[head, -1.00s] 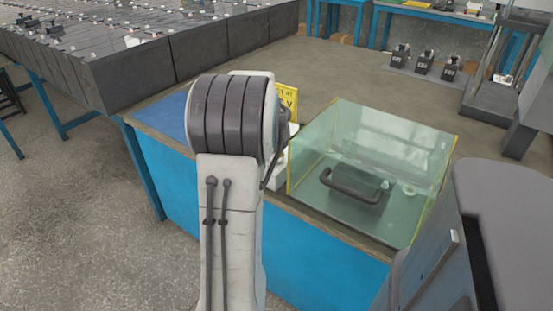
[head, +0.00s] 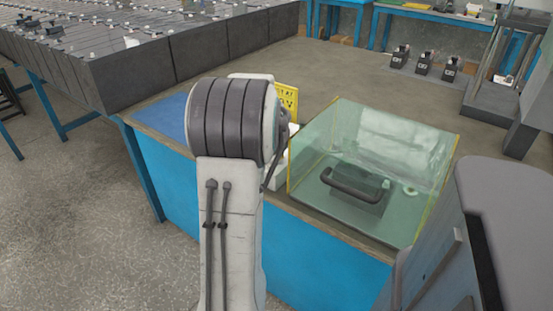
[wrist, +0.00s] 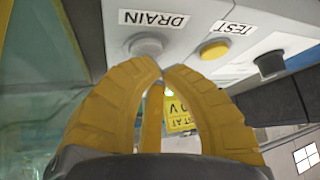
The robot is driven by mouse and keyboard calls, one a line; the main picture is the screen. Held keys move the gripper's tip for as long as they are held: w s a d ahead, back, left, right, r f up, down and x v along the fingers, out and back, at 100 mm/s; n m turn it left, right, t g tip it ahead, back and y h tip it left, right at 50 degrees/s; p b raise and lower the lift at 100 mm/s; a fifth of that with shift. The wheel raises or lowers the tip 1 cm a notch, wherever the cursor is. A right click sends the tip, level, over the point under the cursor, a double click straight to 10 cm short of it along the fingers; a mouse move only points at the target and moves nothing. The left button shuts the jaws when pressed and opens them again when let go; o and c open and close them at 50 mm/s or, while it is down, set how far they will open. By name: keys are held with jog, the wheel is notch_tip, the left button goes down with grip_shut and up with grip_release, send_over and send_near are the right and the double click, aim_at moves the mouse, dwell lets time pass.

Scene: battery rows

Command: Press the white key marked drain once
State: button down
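In the wrist view the white key (wrist: 146,46) sits on a pale panel by the label DRAIN (wrist: 153,19). My gripper (wrist: 162,70) has its yellow fingers brought together at the tips, with nothing seen between them. The tips are just below the drain key in the picture, close to it; whether they touch it I cannot tell. A yellow key (wrist: 214,49) by the label TEST (wrist: 233,27) is to the right. In the head view my arm hides the gripper and the keys.
A black knob (wrist: 268,64) is on the panel right of the yellow key. In the head view a clear box (head: 310,170) with a handled block (head: 355,190) stands on the blue bench (head: 168,172). A yellow sign (head: 287,96) is behind my arm. Battery rows (head: 130,78) lie at left.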

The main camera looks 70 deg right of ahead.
jog(key=shift+f+b, duration=0.35)
jog(key=shift+f, duration=0.1)
dwell(0.5)
jog(key=shift+r, duration=0.2)
jog(key=shift+s+r+p, duration=0.1)
jog(key=shift+r+p, duration=0.5)
jog(key=shift+r, duration=0.1)
jog(key=shift+r+p, duration=1.9)
jog(key=shift+r, duration=0.65)
